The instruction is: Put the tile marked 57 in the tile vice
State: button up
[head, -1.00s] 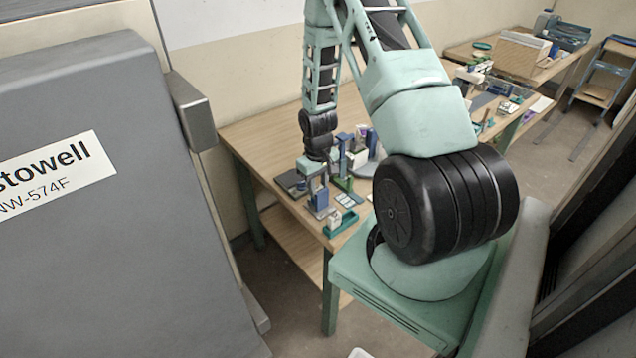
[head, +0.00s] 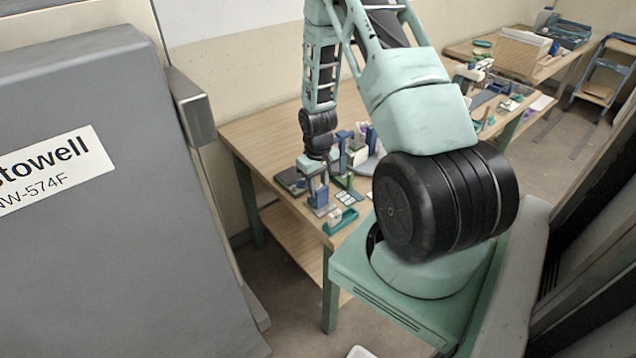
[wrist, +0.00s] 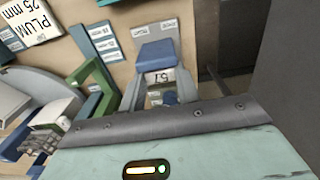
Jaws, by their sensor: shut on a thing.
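The tile marked 57 (wrist: 159,77) shows a pale face with an upside-down number in the wrist view. It stands against a blue block (wrist: 157,54), in a grey and blue fixture (wrist: 131,92) that looks like the tile vice. My gripper (head: 314,172) points down over a small blue-and-grey fixture (head: 319,197) near the table's front corner. It is shut on what appears to be the tile. The fingertips and the lower part of the tile are mostly hidden, so I cannot tell whether the tile is fully seated.
A green bracket (wrist: 100,82) stands close to the left of the fixture. A card reading PLUM 25 mm (wrist: 30,22) lies farther left. In the head view, a teal tray (head: 341,222) sits at the edge of the wooden table (head: 262,135), whose back left is clear.

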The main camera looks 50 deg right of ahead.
jog(key=shift+f, duration=0.15)
jog(key=o, duration=1)
jog(key=shift+o, duration=0.2)
notch_tip(320, 180, up, 7)
jog(key=p, duration=0.5)
